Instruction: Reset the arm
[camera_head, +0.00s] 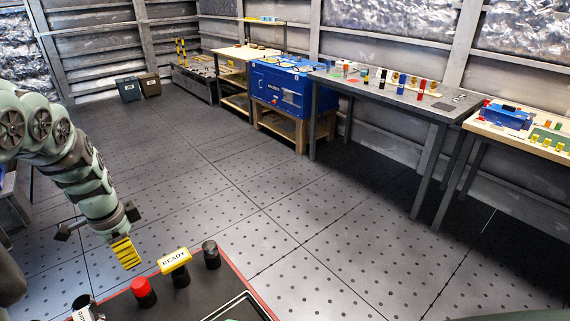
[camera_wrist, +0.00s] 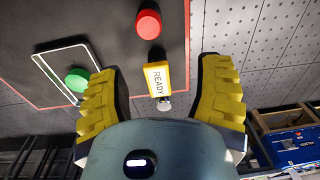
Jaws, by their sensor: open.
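My gripper (camera_wrist: 160,98) is open, with its two yellow ribbed fingers spread apart and nothing seen between them in its grip. In the head view my gripper (camera_head: 125,252) hangs from the green arm at the left, near the dark panel's far edge. A yellow block marked READY (camera_head: 174,261) stands on the panel, to the right of my gripper. In the wrist view the READY block (camera_wrist: 157,78) shows between the fingers, beyond them; whether they touch it cannot be told.
The dark panel (camera_head: 135,308) carries a red button (camera_head: 143,291), a black knob (camera_head: 211,254) and a white frame (camera_wrist: 52,70) around a green button (camera_wrist: 77,79). A blue machine (camera_head: 283,88) and a grey workbench (camera_head: 395,97) stand along the back wall. The middle floor is clear.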

